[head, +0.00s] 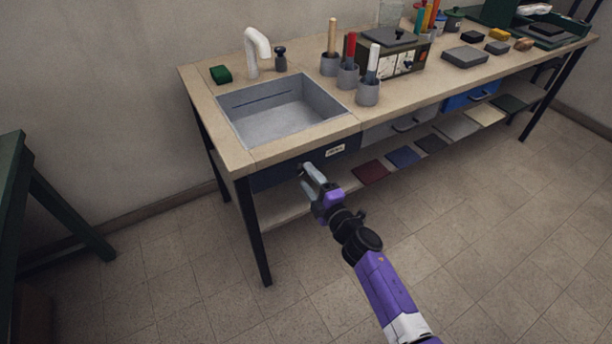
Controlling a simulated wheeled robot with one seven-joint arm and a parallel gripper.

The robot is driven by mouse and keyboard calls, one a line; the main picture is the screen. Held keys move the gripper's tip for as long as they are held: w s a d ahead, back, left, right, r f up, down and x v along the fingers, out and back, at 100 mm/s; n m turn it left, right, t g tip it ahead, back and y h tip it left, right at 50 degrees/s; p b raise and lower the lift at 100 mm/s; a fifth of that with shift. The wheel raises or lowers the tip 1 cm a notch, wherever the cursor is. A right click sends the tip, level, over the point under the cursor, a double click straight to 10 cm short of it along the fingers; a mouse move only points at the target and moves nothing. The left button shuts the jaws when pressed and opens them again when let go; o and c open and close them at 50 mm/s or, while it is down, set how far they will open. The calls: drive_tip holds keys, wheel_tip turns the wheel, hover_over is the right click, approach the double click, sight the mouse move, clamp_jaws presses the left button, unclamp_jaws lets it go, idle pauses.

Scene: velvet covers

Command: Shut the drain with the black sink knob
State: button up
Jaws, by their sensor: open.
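The black sink knob (280,58) stands upright on the worktop behind the sink, just right of the white faucet (256,50). The grey rectangular sink (285,122) is set into the left part of the bench; no water or drain hole can be made out in it. My gripper (309,175) is open and empty. It is in front of the bench, below the sink's front edge, near the dark drawer front, and well away from the knob.
A green block (221,75) lies left of the faucet. Grey cups (368,93) with upright handled tools stand right of the sink, beside a dark metal box (412,58). The bench's front edge (300,147) lies between my gripper and the sink. The floor in front is clear.

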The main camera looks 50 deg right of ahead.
drive_tip(key=v, duration=0.6)
idle(0.3)
drive_tip(key=shift+d, duration=0.1)
